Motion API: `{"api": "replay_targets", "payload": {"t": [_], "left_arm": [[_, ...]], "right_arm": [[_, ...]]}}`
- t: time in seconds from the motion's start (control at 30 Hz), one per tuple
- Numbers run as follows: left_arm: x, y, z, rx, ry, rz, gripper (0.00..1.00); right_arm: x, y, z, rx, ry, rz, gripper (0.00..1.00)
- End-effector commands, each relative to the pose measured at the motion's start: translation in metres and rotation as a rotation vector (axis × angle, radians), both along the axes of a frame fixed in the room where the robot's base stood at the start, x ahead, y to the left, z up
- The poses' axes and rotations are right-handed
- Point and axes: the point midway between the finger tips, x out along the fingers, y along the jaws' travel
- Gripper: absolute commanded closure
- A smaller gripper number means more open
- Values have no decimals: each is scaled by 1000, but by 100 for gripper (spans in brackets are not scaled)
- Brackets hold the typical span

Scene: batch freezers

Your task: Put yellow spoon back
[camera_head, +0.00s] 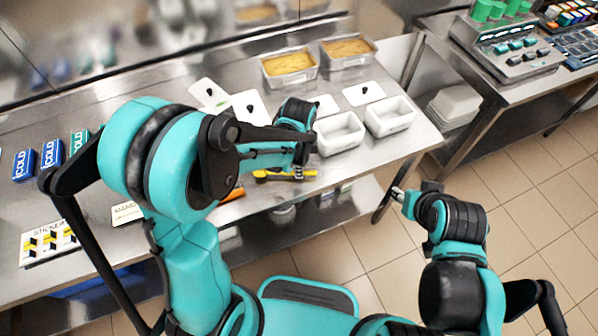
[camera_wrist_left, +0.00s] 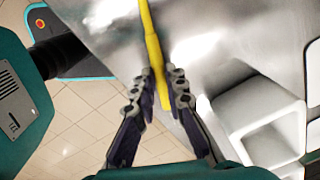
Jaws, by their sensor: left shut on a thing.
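The yellow spoon (camera_head: 272,175) lies along the front edge of the steel table in the head view. In the left wrist view the spoon's yellow handle (camera_wrist_left: 153,45) runs between the two fingers. My left gripper (camera_head: 299,172) is shut on the spoon; its fingertips (camera_wrist_left: 158,82) sit on either side of the handle. Part of the spoon is hidden by the fingers. My right gripper (camera_head: 398,193) hangs over the floor in front of the table, away from the spoon; its fingers are too small to read.
Two empty white containers (camera_head: 340,134) stand just behind my left gripper, with white lids (camera_head: 363,94) around them. Two tubs of yellow contents (camera_head: 290,67) stand at the back. Blue boxes marked COLD (camera_head: 51,153) are at the left. An orange object (camera_head: 232,195) lies near the front edge.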

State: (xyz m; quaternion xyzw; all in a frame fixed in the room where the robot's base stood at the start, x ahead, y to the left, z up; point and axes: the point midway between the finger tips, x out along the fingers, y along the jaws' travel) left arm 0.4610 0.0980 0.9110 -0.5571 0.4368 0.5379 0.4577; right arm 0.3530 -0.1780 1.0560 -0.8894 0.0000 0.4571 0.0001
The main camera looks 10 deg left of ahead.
Motion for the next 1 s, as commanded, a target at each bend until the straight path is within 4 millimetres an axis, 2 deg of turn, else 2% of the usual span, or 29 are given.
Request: {"api": "replay_targets", "payload": {"t": [0.03, 0.07, 0.43, 0.47, 0.53, 0.87, 1.0], "left_arm": [[0, 0, -11, 0, 0, 0, 100], [0, 0, -13, 0, 0, 0, 100], [0, 0, -16, 0, 0, 0, 100], [0, 0, -17, 0, 0, 0, 85], [0, 0, -16, 0, 0, 0, 67], [0, 0, -14, 0, 0, 0, 67], [-1, 0, 1, 0, 0, 0, 67]], "right_arm": [[0, 0, -6, 0, 0, 0, 61], [0, 0, -7, 0, 0, 0, 61], [0, 0, -9, 0, 0, 0, 61], [0, 0, -9, 0, 0, 0, 61], [0, 0, -8, 0, 0, 0, 61], [0, 0, -7, 0, 0, 0, 61], [0, 0, 0, 0, 0, 0, 61]]}}
